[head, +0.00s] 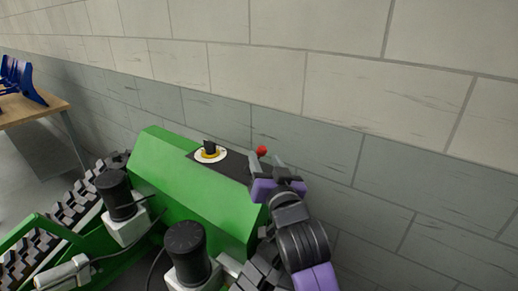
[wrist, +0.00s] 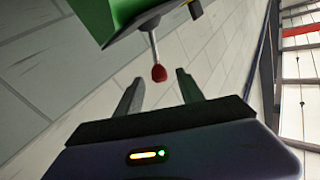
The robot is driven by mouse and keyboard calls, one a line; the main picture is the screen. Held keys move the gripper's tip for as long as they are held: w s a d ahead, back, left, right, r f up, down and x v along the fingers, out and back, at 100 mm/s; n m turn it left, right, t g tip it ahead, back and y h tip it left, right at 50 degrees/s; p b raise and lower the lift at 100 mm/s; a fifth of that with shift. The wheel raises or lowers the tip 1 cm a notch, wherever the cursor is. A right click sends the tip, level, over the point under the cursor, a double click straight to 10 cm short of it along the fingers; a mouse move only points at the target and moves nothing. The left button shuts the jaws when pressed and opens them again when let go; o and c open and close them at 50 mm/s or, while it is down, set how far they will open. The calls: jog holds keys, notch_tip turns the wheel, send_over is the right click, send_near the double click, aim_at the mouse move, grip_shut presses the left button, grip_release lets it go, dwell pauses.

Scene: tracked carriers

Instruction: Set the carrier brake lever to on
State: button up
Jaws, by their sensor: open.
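The brake lever has a red knob (head: 262,151) and stands at the right end of the green carrier's dark top panel (head: 235,167). In the wrist view its red knob (wrist: 159,73) sits on a thin grey rod that comes out of a dark slot in the green housing (wrist: 122,14). My gripper (head: 267,160) is open at the lever end of the panel. In the wrist view the knob appears between and just beyond the two open fingertips, with no contact visible. The lever's base is hidden behind my gripper in the head view.
A black knob on a yellow and white disc (head: 210,155) sits on the same panel, left of the lever. A block wall (head: 330,130) runs close behind the carrier. Black cylinders (head: 185,245) and tracks (head: 70,215) lie in front. A wooden table (head: 30,108) stands at far left.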

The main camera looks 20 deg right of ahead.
jog(key=shift+w+f, duration=0.15)
jog(key=shift+f, duration=0.05)
jog(key=shift+w+d+p, duration=0.25)
jog(key=shift+w+p, duration=0.05)
jog(key=shift+w, duration=1.55)
jog(key=shift+w+d+p, duration=0.2)
jog(key=shift+w+p, duration=0.05)
jog(key=shift+w, duration=1.6)
grip_shut()
